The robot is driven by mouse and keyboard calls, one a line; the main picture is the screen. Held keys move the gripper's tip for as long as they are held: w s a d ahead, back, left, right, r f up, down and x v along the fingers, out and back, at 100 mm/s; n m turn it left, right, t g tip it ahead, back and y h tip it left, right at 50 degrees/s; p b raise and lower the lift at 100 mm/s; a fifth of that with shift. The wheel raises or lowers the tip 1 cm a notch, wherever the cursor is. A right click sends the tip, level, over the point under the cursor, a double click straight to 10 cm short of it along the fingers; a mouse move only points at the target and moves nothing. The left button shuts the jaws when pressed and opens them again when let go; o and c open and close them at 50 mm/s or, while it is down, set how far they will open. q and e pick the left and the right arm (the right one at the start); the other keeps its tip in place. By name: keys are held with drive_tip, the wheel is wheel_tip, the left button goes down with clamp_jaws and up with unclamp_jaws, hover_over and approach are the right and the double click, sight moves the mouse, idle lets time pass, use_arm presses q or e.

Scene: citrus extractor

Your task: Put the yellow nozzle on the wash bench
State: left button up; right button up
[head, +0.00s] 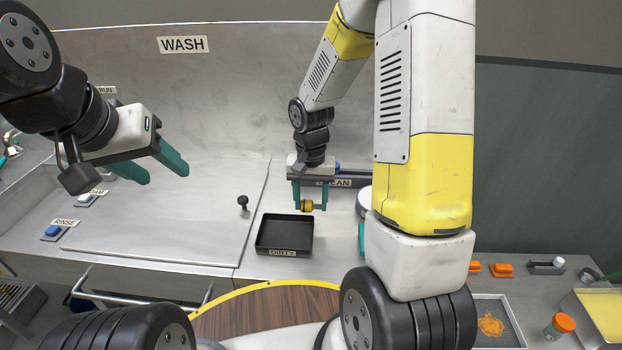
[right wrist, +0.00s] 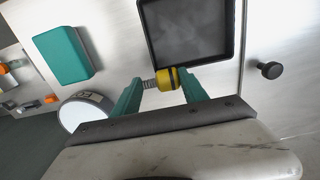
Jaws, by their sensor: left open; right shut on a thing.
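The yellow nozzle (head: 308,205), with a dark band and a threaded metal end, is held between the teal fingers of my right gripper (head: 310,200). It also shows between the fingertips in the right wrist view (right wrist: 167,79). The right gripper is above the wash bench (head: 345,230), just behind the black DIRTY tray (head: 284,235), and the nozzle appears apart from the tray. Whether the nozzle touches the bench cannot be told. My left gripper (head: 155,170) is open and empty above the left part of the bench, under the WASH sign (head: 182,44).
A black knob (head: 243,201) stands left of the tray. A CLEAN label (head: 340,183) is behind my right gripper. The right wrist view shows a teal block (right wrist: 63,55) and a round white-topped thing (right wrist: 86,112) nearby. A blue RINSE button (head: 52,231) is at left. The bench's left part is mostly bare.

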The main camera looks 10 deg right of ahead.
drive_tip(key=w+d, duration=0.1)
drive_tip(key=w, duration=0.2)
drive_tip(key=w+d, duration=0.2)
drive_tip(key=w, duration=0.1)
drive_tip(key=w+d+f, duration=0.1)
drive_tip(key=w, duration=0.1)
drive_tip(key=shift+w+d, duration=0.4)
drive_tip(key=shift+f, duration=1.75)
drive_tip(key=shift+f, duration=0.1)
drive_tip(key=o, duration=1.5)
wheel_tip(320, 180, up, 12)
drive_tip(key=s+a+r+n+t, duration=0.1)
drive_tip(key=s+r+n+t, duration=0.15)
drive_tip(key=s+r, duration=0.8)
drive_tip(key=s+r+t, duration=0.1)
drive_tip(key=s+r, duration=0.1)
drive_tip(key=s, duration=0.2)
drive_tip(key=s+a+r+n+t+y, duration=0.1)
drive_tip(key=s+r, duration=0.1)
drive_tip(key=s, duration=0.3)
drive_tip(key=s+a+r+t+y, duration=0.1)
drive_tip(key=s+r, duration=0.1)
drive_tip(key=s, duration=0.2)
drive_tip(key=shift+s+a+r+t, duration=0.25)
drive_tip(key=shift+r+t, duration=0.1)
